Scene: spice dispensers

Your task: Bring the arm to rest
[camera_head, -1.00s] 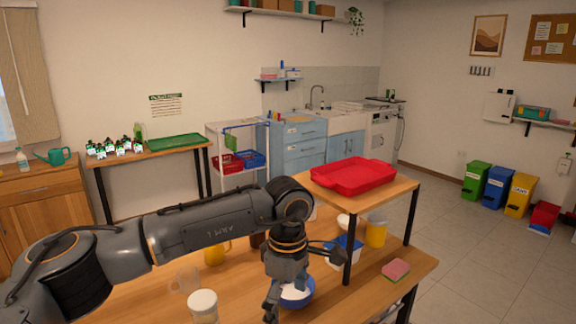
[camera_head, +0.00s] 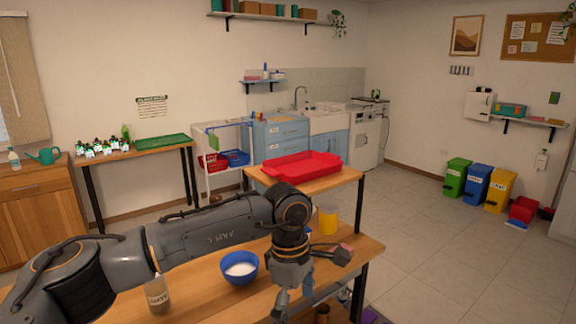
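My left arm comes in from the left and reaches over the wooden table (camera_head: 205,298). My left gripper (camera_head: 292,303) points down near the table's front edge, to the right of a blue bowl (camera_head: 240,275) with white contents. Its fingers look spread, and nothing shows between them. The bowl stands apart from the gripper on the table. A labelled spice dispenser (camera_head: 157,294) stands upright in front of my forearm. My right gripper is not in view.
A raised wooden shelf with a red tray (camera_head: 302,167) stands behind the arm.

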